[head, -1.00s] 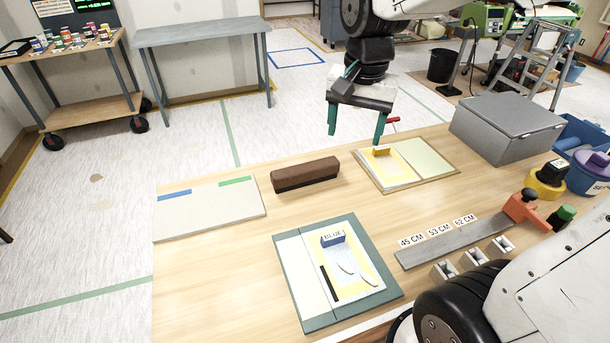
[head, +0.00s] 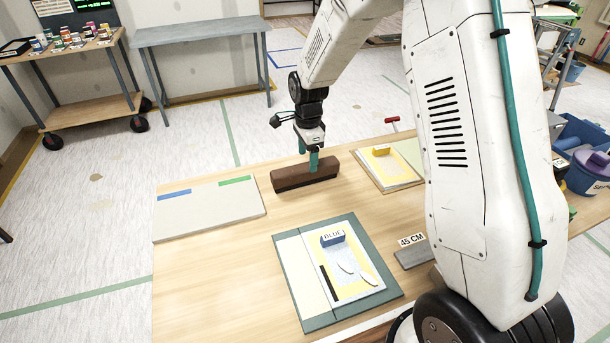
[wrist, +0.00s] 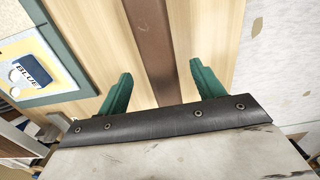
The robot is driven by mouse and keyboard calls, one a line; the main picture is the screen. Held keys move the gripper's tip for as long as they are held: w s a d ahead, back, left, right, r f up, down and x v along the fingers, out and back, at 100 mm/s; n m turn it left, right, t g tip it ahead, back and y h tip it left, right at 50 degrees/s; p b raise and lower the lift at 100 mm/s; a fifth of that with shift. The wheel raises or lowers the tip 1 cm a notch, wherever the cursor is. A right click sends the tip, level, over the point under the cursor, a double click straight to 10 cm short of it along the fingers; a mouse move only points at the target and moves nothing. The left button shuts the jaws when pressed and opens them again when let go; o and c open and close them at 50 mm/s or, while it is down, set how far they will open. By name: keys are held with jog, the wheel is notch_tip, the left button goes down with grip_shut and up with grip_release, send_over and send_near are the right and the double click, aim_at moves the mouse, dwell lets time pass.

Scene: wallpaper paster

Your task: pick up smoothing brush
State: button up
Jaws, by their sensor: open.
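The smoothing brush (head: 290,180) is a long block, brown on top with a darker lower part, lying on the wooden table. My gripper (head: 308,159) is over its middle to right part in the head view, pointing down. In the wrist view the brush (wrist: 152,40) runs between the two green fingers of my gripper (wrist: 158,85), with a gap on each side. The gripper is open and holds nothing. I cannot tell exactly how far the fingertips are above the table.
A grey board (head: 210,210) with blue and green strips lies left of the brush. A green-edged mat (head: 290,265) with a blue block marked BLUE (head: 332,239) lies in front. A yellow-sheeted board (head: 375,160) lies to the right. My arm hides the table's right side.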

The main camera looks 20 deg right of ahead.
aim_at(305, 166)
jog(key=f, duration=0.6)
jog(key=shift+a+f, duration=0.15)
jog(key=shift+a, duration=0.2)
jog(key=c, duration=1.2)
jog(key=shift+c, duration=0.2)
jog(key=shift+r, duration=0.65)
notch_tip(305, 166, up, 2)
jog(key=shift+r, duration=0.15)
jog(key=s+d, duration=0.1)
jog(key=s, duration=0.4)
jog(key=s+d+r, duration=0.1)
jog(key=s, duration=0.4)
jog(key=s+d, duration=0.1)
jog(key=s, duration=0.4)
jog(key=shift+s+d+r, duration=0.25)
jog(key=shift+s, duration=0.1)
